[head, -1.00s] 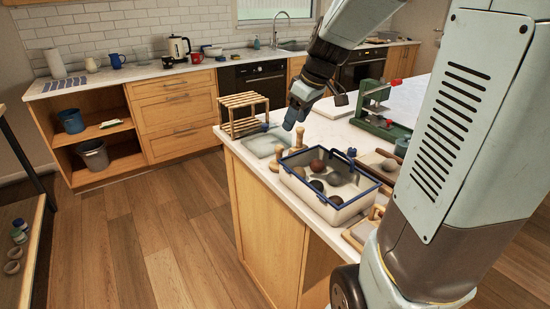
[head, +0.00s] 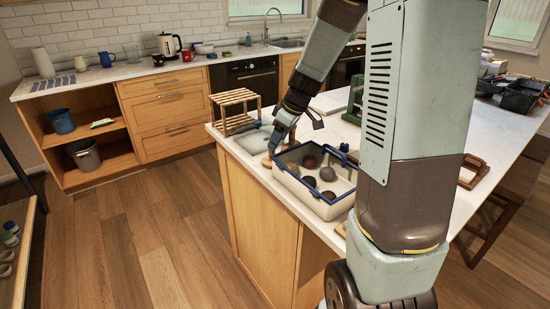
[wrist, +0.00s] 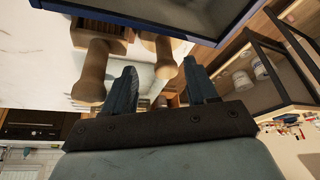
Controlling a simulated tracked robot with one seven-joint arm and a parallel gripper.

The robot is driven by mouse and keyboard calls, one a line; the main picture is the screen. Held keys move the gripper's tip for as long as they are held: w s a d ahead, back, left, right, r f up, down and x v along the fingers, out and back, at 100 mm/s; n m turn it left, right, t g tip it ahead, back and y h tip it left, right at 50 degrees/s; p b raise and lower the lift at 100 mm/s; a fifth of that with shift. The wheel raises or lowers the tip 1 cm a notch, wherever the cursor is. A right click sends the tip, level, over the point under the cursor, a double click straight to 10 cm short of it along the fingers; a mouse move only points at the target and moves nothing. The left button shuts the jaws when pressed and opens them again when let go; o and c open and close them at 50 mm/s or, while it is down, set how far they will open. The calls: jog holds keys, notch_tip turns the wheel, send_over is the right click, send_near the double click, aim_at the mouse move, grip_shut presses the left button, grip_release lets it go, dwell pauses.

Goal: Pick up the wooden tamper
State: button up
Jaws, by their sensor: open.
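Two wooden tools with rounded ends show in the wrist view: one (wrist: 97,72) ahead of the left finger, the other (wrist: 162,48) ahead of the gap between the fingers. I cannot tell for sure which is the wooden tamper. My gripper (wrist: 161,80) is open, with nothing held between its blue-grey fingers. In the head view my gripper (head: 272,148) is low over the counter, at the left end of the blue-rimmed bin. A small wooden piece (head: 266,161) shows just below it; my arm and the bin hide the rest.
The blue-rimmed bin (head: 300,196) holds several dark and brown balls, close beside my gripper. A slatted wooden rack (head: 235,108) stands behind on the left, near a grey slab (head: 250,142). A green device (head: 351,103) is partly behind my arm. The floor at left is clear.

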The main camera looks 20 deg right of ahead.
aim_at(272, 154)
jog(key=shift+a+x, duration=0.2)
jog(key=shift+x, duration=1.2)
jog(key=shift+a+x, duration=0.2)
jog(key=shift+x, duration=1.2)
jog(key=shift+s+r, duration=0.1)
jog(key=shift+s, duration=0.05)
jog(key=shift+c, duration=0.3)
grip_shut()
